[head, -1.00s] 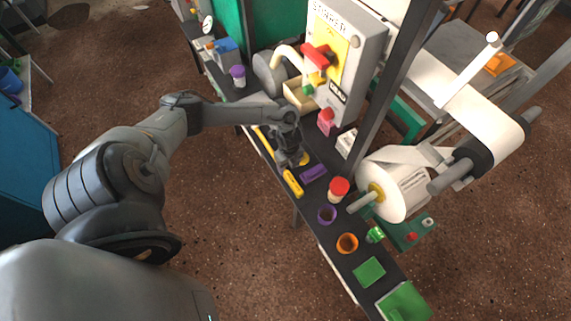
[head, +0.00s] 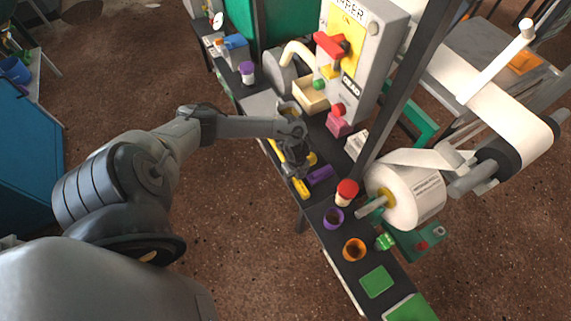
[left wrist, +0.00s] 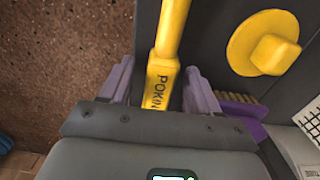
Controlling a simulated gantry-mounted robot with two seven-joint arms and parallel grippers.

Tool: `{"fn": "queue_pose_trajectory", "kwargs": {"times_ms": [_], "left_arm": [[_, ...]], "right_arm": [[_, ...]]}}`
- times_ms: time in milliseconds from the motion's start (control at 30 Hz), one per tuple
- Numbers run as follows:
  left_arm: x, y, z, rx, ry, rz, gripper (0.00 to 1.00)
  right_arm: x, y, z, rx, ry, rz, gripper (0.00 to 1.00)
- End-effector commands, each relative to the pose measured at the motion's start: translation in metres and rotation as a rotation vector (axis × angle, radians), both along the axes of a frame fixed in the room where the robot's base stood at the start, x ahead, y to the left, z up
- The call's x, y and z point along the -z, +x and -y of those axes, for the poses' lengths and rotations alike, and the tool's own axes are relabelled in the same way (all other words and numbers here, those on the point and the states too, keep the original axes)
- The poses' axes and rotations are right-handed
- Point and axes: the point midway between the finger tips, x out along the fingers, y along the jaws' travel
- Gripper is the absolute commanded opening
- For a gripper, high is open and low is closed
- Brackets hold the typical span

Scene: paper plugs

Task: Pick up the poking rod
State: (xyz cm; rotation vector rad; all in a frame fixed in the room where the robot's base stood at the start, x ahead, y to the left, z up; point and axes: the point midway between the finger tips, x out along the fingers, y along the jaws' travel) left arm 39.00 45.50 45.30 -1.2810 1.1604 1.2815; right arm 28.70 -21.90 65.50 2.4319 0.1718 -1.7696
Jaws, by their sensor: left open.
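The yellow poking rod (head: 301,188) lies along the near edge of the dark bench, partly hidden by my left gripper (head: 293,172) in the head view. In the left wrist view the rod (left wrist: 162,75) bears black lettering and runs between the two purple-looking fingers of the left gripper (left wrist: 158,80). The fingers stand apart on either side of it, with a gap on each side. The jaws are open. My right gripper is not in view.
A yellow round-knobbed piece (left wrist: 265,45) and a purple item (head: 320,175) lie just right of the rod. A red-capped container (head: 346,192), purple cup (head: 333,218) and orange cup (head: 354,249) stand nearer on the bench. A grey machine (head: 362,50) rises behind.

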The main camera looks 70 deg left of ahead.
Motion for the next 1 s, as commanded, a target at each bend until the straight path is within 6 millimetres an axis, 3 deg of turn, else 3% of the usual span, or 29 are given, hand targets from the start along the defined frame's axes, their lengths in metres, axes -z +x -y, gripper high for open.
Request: {"fn": "queue_pose_trajectory", "kwargs": {"times_ms": [67, 433, 767, 1000], "left_arm": [[-0.001, 0.0, 0.0, 0.0, 0.0, 0.0, 0.62], [-0.001, 0.0, 0.0, 0.0, 0.0, 0.0, 0.06], [-0.007, 0.0, 0.0, 0.0, 0.0, 0.001, 0.06], [-0.045, 0.001, -0.001, 0.0, 0.0, 0.002, 0.06]], "right_arm": [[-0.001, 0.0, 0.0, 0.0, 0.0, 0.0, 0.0], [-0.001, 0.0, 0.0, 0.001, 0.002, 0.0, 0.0], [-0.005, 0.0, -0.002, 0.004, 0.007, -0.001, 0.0], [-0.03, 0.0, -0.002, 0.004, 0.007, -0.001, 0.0]]}}
